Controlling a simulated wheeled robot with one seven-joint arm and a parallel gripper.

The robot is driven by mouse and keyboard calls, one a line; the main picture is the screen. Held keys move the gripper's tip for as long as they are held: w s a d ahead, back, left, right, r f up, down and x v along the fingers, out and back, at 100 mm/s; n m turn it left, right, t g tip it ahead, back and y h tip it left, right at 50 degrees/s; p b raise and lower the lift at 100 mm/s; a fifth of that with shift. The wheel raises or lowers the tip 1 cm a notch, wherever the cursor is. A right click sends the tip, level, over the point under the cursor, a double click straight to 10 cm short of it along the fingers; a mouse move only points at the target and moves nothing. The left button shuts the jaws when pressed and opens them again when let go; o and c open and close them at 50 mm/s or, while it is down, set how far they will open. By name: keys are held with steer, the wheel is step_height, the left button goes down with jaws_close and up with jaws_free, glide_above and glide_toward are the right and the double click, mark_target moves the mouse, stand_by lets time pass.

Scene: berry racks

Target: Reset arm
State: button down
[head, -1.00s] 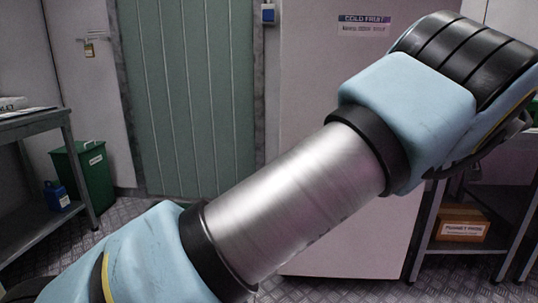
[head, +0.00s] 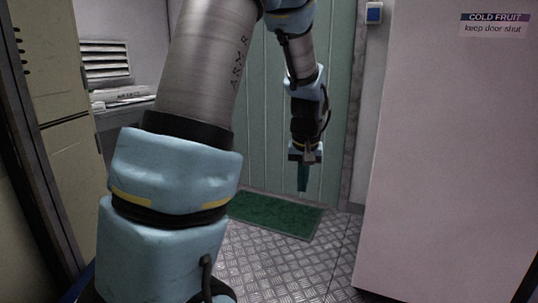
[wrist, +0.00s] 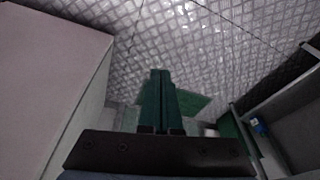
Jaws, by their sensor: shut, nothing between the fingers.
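My arm fills the left and middle of the head view, rising and then bending down on the far side. My gripper (head: 303,186) hangs at its end in front of the green door (head: 262,110), pointing down. In the wrist view my gripper (wrist: 161,72) shows two dark green fingers lying together, with nothing between them. Only floor shows beyond the fingertips.
A green mat (head: 275,213) lies on the metal-plate floor (head: 290,265) before the door. A tall pale cabinet (head: 440,160) labelled COLD FRUIT stands on the right. A beige locker (head: 62,110) stands at left. The wrist view shows a small blue object (wrist: 260,127) at right.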

steer(key=s+a+f+g, duration=0.1)
steer(key=s+a+f, duration=0.1)
steer(key=s+a, duration=1.4)
step_height(320, 180, up, 25)
steer(key=w+p, duration=0.2)
steer(key=p, duration=2.3)
steer(key=shift+r+n, duration=0.15)
steer(key=shift+n, duration=0.15)
steer(key=shift+s, duration=0.1)
